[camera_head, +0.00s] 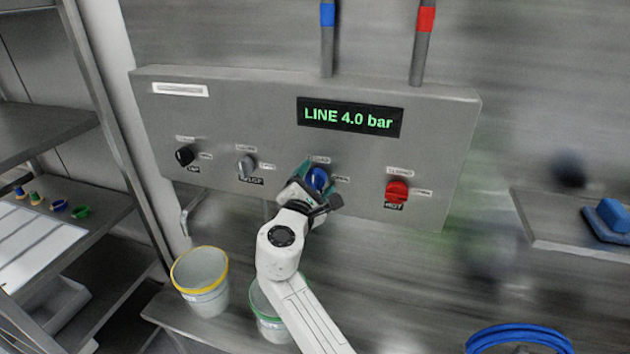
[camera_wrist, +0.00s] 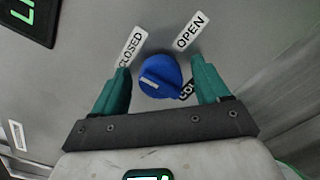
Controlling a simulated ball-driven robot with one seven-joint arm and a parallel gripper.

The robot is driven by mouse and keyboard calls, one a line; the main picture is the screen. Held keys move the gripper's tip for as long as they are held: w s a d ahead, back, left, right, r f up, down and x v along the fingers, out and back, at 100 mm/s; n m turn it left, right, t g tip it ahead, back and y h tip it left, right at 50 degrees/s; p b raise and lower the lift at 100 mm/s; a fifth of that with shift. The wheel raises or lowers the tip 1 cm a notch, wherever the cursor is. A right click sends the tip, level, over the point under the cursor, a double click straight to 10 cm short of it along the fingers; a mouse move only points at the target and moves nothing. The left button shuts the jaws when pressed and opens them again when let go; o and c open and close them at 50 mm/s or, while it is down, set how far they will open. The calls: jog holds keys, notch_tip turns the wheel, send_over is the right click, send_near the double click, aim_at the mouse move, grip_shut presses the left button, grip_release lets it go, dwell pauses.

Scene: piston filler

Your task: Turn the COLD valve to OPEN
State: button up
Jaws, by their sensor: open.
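The blue COLD valve knob (camera_head: 317,179) is on the grey panel (camera_head: 250,105), below the display. In the wrist view the knob (camera_wrist: 160,76) sits between the two green fingers of my gripper (camera_wrist: 160,88), with a visible space on each side. Its white pointer line lies toward the CLOSED label (camera_wrist: 132,46). The OPEN label (camera_wrist: 190,32) is to the upper right of the knob. The COLD label (camera_wrist: 187,89) is partly hidden behind the knob and a finger. In the head view my gripper (camera_head: 316,182) is at the knob and partly covers it.
A red HOT knob (camera_head: 397,191) is to the right on the panel. A grey knob (camera_head: 246,166) and a black knob (camera_head: 184,156) are to the left. The display (camera_head: 350,117) reads LINE 4.0 bar. A yellow-rimmed bucket (camera_head: 201,281) and a green-rimmed bucket (camera_head: 266,308) stand below.

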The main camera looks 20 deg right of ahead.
jog(key=c, duration=1)
jog(key=shift+c, duration=0.2)
jog(key=shift+f+b, duration=0.15)
jog(key=shift+b, duration=0.3)
jog(key=m+b, duration=0.1)
jog(key=b, duration=0.1)
jog(key=m+b, duration=0.1)
jog(key=m, duration=0.1)
jog(key=shift+f+b, duration=0.25)
jog(key=shift+b, duration=0.1)
jog(key=m+b, duration=0.3)
jog(key=b, duration=0.1)
jog(key=m+b, duration=0.3)
jog(key=b, duration=0.1)
jog(key=shift+s+f, duration=0.1)
jog(key=shift+f, duration=0.1)
jog(key=m+b, duration=0.5)
jog(key=b, duration=0.1)
jog(key=shift+m+b, duration=0.3)
jog(key=m+b, duration=0.3)
jog(key=shift+m, duration=0.3)
